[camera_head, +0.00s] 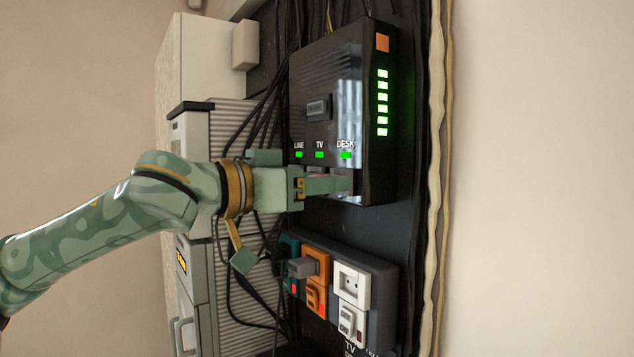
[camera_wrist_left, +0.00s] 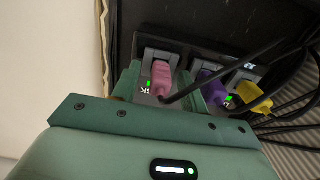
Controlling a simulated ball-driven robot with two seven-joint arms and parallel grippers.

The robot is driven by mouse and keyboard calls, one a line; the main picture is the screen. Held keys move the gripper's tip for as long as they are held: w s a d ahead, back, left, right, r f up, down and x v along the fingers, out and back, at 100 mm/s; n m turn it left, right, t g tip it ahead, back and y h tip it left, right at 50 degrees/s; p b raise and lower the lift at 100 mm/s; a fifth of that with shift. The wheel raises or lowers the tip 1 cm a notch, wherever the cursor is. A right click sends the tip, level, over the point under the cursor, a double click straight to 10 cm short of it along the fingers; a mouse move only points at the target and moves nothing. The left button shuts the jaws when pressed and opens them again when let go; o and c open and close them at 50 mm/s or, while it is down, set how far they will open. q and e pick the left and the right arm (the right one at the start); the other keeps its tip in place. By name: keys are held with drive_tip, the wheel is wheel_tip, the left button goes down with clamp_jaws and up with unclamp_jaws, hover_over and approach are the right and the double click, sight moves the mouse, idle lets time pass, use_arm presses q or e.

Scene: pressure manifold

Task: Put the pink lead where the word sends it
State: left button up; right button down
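The pink lead's plug (camera_wrist_left: 163,78) sits in a port under the partly hidden label ending "SK" in the left wrist view. My left gripper (camera_wrist_left: 170,88) has one finger on each side of this plug, with a gap visible beside it, so it looks open around it. In the head view my left gripper (camera_head: 335,184) reaches to the lower edge of the black box (camera_head: 330,90), below the word DESK, and hides the plug there. The box carries the words LINE, TV and DESK, each with a green light. My right gripper is not in view.
A purple plug (camera_wrist_left: 212,92) and a yellow plug (camera_wrist_left: 250,93) sit in neighbouring ports, close to my finger. Black cables (camera_head: 262,115) hang left of the box.

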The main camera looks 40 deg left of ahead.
use_arm(q)
drive_tip(key=shift+s+a+f+b, duration=0.1)
drive_tip(key=shift+s+b, duration=0.15)
drive_tip(key=shift+b, duration=0.2)
drive_tip(key=b+v, duration=1.1)
drive_tip(key=v, duration=0.4)
drive_tip(key=shift+s+b, duration=0.35)
drive_tip(key=shift+s, duration=0.05)
drive_tip(key=shift+a, duration=0.1)
